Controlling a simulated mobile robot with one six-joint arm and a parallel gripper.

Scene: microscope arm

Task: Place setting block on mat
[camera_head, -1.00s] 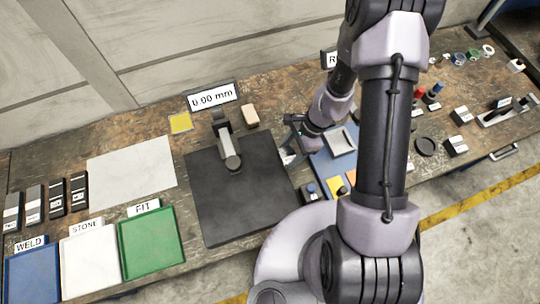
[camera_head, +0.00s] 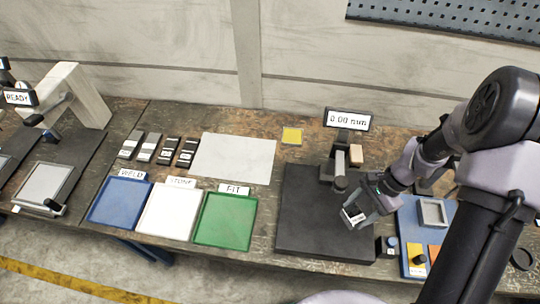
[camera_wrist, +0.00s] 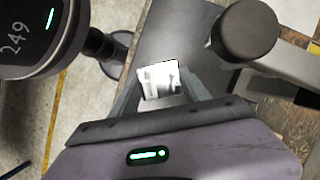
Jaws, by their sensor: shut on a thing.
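In the wrist view the block's pale labelled face (camera_wrist: 158,80) shows between the fingers. A plain light grey sheet (camera_head: 235,157), probably the mat, lies flat and bare on the bench, left of the gauge plate. A small yellow square (camera_head: 291,136) lies behind and to its right.
The gauge post (camera_head: 340,172) and its display (camera_head: 347,119) stand beside my gripper. Blue (camera_head: 119,203), white (camera_head: 168,209) and green (camera_head: 225,219) trays lie in front of the sheet. Several grey and black blocks (camera_head: 163,149) stand left of it.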

